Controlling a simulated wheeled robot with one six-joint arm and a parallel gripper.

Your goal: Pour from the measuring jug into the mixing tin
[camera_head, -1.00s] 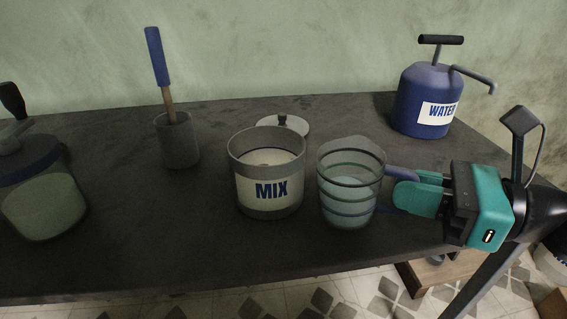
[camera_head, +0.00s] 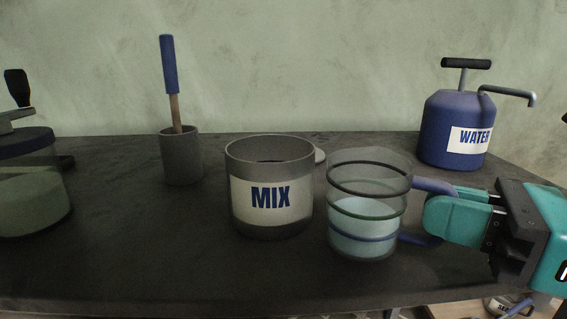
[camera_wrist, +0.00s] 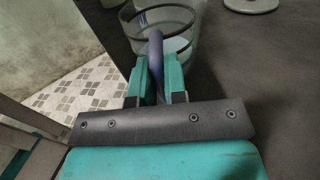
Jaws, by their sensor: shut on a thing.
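The measuring jug (camera_head: 369,178) is clear with dark and blue rings and holds pale liquid in its lower half. It is upright just right of the mixing tin; I cannot tell whether its base touches the table. The mixing tin (camera_head: 270,222) is a grey open can with a white MIX label, upright on the dark table. Its inside bottom is hidden from this low angle. My gripper (camera_head: 440,214) comes from the right with its teal fingers shut on the jug's blue handle. The wrist view shows the handle (camera_wrist: 156,45) between the fingers (camera_wrist: 157,80) and the jug (camera_wrist: 180,20) beyond.
A blue WATER canister (camera_head: 445,140) with a spout stands at the back right. A grey cup (camera_head: 181,160) with a blue-handled tool is left of the tin. A lidded jar (camera_head: 30,200) stands far left. The front table (camera_head: 180,265) is clear.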

